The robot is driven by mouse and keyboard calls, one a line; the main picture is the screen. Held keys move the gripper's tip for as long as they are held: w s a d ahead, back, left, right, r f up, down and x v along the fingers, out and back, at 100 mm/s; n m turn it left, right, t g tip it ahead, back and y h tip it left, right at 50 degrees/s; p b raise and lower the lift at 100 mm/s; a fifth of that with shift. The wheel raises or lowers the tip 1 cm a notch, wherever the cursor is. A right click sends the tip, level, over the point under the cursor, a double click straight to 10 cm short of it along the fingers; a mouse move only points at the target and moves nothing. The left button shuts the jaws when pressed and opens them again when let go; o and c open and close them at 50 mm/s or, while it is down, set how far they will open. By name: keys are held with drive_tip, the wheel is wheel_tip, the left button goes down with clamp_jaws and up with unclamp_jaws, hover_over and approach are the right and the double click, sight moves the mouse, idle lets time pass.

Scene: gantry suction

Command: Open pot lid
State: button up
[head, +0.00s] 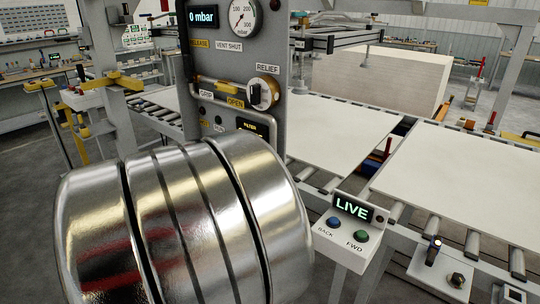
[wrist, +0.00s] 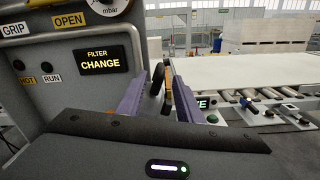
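In the wrist view my gripper (wrist: 158,88) shows two purple fingers standing apart. A dark, narrow rounded piece (wrist: 157,79) shows between them, with a bit of orange beside the left finger. I cannot tell whether the fingers touch it or whether it belongs to the pot lid. No pot or lid is clearly recognisable in either view. The filter display (wrist: 101,60) on the grey panel reads "FILTER CHANGE", left of the fingers. In the head view my gripper is not visible, and a large shiny metal cylinder covers the panel's lower part.
The grey control panel (head: 225,65) carries a gauge (head: 242,16), a "0 mbar" display and a relief knob (head: 263,92). A LIVE box (head: 352,212) with BACK and FWD buttons stands right of the cylinder. White boards (head: 465,175) lie on roller conveyors to the right.

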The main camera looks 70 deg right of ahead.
drive_tip(key=x, duration=1.1)
drive_tip(key=shift+s+d, duration=0.15)
drive_tip(key=shift+d, duration=0.2)
clamp_jaws()
idle(0.3)
